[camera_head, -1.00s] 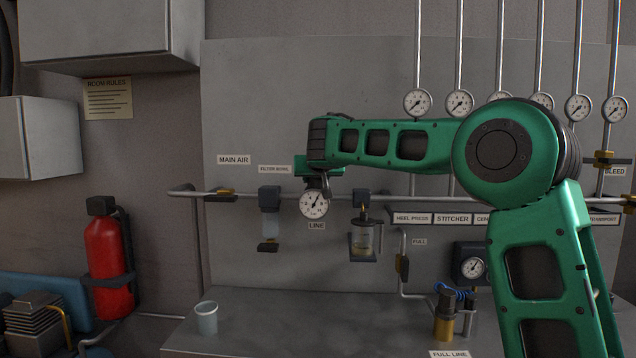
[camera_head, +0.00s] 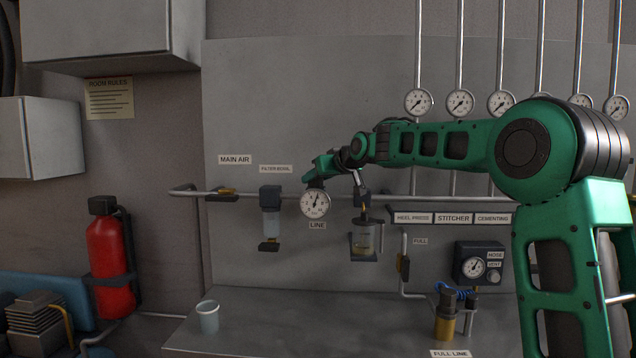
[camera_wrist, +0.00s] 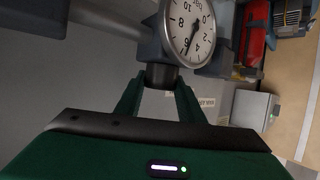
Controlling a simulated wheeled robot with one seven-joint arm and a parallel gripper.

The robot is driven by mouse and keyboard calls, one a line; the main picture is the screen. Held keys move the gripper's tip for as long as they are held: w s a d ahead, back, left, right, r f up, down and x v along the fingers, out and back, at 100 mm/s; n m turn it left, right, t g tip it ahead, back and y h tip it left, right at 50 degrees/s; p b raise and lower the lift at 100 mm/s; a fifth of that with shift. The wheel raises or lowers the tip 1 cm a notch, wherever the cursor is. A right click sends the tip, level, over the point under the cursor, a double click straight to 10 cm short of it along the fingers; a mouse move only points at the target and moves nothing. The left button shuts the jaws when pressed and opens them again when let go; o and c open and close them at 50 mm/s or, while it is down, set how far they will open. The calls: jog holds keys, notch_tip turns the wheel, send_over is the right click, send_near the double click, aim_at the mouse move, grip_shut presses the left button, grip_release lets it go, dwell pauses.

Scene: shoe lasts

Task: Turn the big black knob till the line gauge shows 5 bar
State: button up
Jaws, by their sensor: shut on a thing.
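The line gauge (camera_head: 315,204) is a round white dial above the LINE label. Its needle points nearly straight up in the head view. In the wrist view the gauge (camera_wrist: 187,32) appears turned, with its needle between 4 and 6; the exact value is hard to read. The black knob (camera_wrist: 160,76) sits beside the gauge, between the two green fingers of my gripper (camera_wrist: 158,92). My gripper is shut on it. In the head view my gripper (camera_head: 315,179) is just above the gauge, and the knob is mostly hidden there.
A filter bowl (camera_head: 270,222) hangs left of the gauge and an oiler (camera_head: 365,237) hangs close on the right. A grey cup (camera_head: 208,318) stands on the bench. A red extinguisher (camera_head: 108,259) is at the left wall.

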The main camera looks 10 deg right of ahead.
jog(key=shift+n+g+y, duration=0.3)
jog(key=shift+n+y, duration=0.5)
jog(key=shift+y, duration=0.1)
jog(key=shift+a, duration=0.1)
jog(key=shift+c, duration=0.2)
jog(key=o, duration=1.1)
jog(key=shift+c, duration=0.2)
jog(key=shift+s+d+r, duration=0.2)
jog(key=shift+s+d, duration=0.15)
jog(key=shift+s, duration=0.05)
jog(key=v, duration=0.9)
jog(key=shift+s, duration=0.2)
jog(key=shift+r, duration=0.1)
